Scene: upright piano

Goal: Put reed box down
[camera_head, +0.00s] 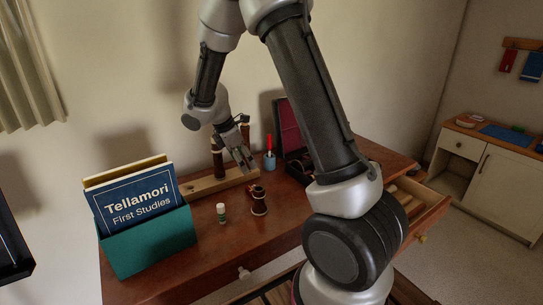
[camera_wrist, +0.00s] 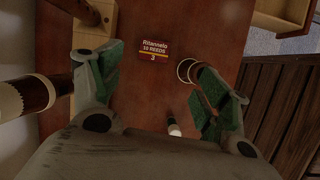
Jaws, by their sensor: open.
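The reed box (camera_wrist: 154,50), a small dark red box with a yellow and white label reading "Ritannelo 10 REEDS", lies flat on the brown desk top in the wrist view. My gripper (camera_wrist: 158,62) is open above it. The two green-padded fingers stand apart on either side of the box, with a visible gap to each. In the head view my gripper (camera_head: 243,160) hangs over the desk (camera_head: 222,260) near the wooden peg stand (camera_head: 207,187). I cannot clearly make out the box in that view.
A dark ringed piece (camera_head: 259,200) and a small white-capped tube (camera_head: 221,213) stand nearby. A blue cup (camera_head: 269,162), an open pink-lined case (camera_head: 290,125) and a green book holder (camera_head: 150,243) are also on the desk. A drawer (camera_head: 425,205) is open at the right.

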